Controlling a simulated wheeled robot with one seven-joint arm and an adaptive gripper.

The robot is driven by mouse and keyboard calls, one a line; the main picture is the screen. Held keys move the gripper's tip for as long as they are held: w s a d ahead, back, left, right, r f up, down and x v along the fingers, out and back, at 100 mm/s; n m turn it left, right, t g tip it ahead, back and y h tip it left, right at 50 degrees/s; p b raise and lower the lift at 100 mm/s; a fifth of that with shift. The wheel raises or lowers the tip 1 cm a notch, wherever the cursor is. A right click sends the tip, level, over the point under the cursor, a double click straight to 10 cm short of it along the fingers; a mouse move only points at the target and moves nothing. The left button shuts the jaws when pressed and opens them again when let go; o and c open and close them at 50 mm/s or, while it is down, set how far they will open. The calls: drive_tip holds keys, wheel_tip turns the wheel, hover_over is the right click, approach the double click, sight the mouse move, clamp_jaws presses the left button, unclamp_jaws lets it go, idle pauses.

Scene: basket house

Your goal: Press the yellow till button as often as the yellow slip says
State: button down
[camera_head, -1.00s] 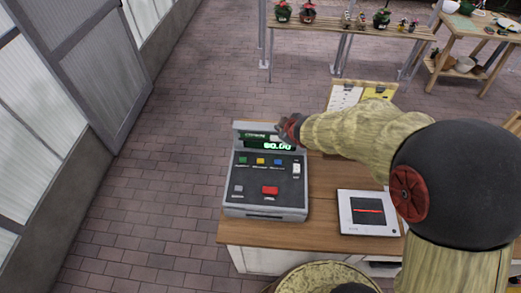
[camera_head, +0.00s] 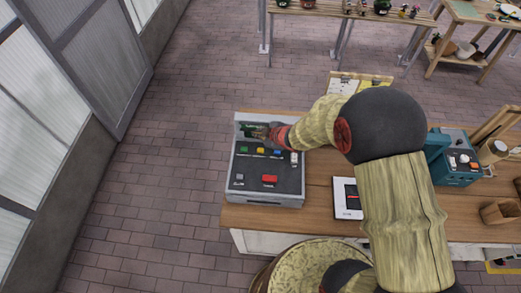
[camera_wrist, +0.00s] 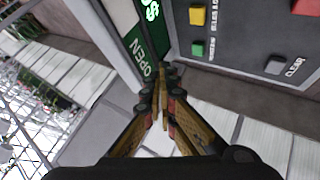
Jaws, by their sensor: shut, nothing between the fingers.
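The grey till (camera_head: 265,199) stands on the wooden counter. Its yellow button (camera_head: 261,150) sits between a green button (camera_head: 244,149) and a blue button (camera_head: 277,151); the yellow button also shows in the wrist view (camera_wrist: 197,16). My gripper (camera_head: 258,133) is shut and empty. It is in front of the till's display, above the button row; in the wrist view its fingertips (camera_wrist: 161,72) are beside the OPEN label and apart from the yellow button. The yellow slip (camera_head: 373,84) is on a board at the back, mostly hidden by my arm, its writing unreadable.
A large red button (camera_head: 270,181) and a grey button (camera_head: 240,177) are lower on the till. A white-framed pad (camera_head: 342,199) lies right of it, partly behind my arm. A teal device (camera_head: 457,172) and wooden box (camera_head: 500,212) stand further right.

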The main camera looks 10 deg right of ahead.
sight(259, 151)
drive_tip(key=shift+f+b, duration=3.5)
drive_tip(key=shift+f, duration=0.75)
drive_tip(key=shift+f+b, duration=0.45)
drive_tip(key=shift+f+b, duration=0.4)
drive_tip(key=shift+f, duration=0.05)
drive_tip(key=shift+r, duration=0.1)
drive_tip(key=shift+r+p, duration=0.7)
drive_tip(key=shift+r, duration=0.1)
drive_tip(key=shift+r+p, duration=2.05)
drive_tip(key=shift+r, duration=0.45)
